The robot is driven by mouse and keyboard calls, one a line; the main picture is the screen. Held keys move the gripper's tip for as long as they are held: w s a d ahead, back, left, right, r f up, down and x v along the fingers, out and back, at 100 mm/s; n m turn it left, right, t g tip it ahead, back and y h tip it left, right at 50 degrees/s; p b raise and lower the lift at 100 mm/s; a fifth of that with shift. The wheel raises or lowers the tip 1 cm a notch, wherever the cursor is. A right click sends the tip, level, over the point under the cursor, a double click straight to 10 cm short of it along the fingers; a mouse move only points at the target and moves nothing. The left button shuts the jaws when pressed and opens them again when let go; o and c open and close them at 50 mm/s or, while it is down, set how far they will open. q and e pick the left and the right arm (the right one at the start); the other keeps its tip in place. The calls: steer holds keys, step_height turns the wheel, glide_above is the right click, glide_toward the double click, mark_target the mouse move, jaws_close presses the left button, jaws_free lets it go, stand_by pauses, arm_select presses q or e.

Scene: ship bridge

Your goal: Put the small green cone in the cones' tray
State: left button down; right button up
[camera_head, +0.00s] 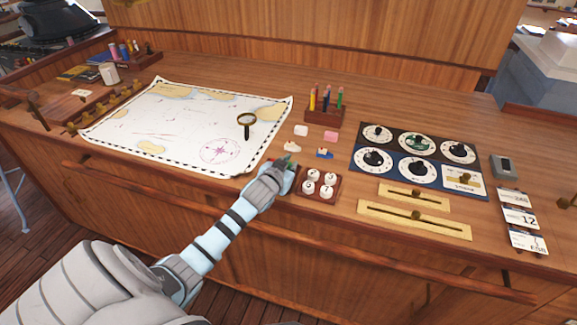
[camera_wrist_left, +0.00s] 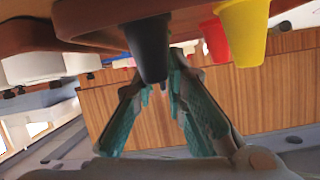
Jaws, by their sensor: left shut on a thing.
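My left gripper (camera_head: 284,164) is over the desk by the chart's right edge. A small green piece shows at its fingertips in the head view; I take it for the small green cone. In the left wrist view the two teal-padded fingers (camera_wrist_left: 157,85) are on either side of a dark tapered cone (camera_wrist_left: 150,48), whose colour is lost in shadow. A red cone (camera_wrist_left: 212,38) and a yellow cone (camera_wrist_left: 241,35) stand to the right in that view. Which brown surface there is the cones' tray, I cannot tell. My right gripper is out of view.
A brown tray with white round pieces (camera_head: 318,185) is just right of the gripper. Behind are a pencil rack (camera_head: 325,115), a pink block (camera_head: 331,136) and a small blue item (camera_head: 324,153).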

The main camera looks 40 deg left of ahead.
arm_select(q)
steer(key=c, duration=1.6)
jaws_free()
steer(key=shift+r, duration=0.15)
steer(key=p+v, duration=0.1)
steer(key=v, duration=1.1)
steer(key=shift+p, duration=0.4)
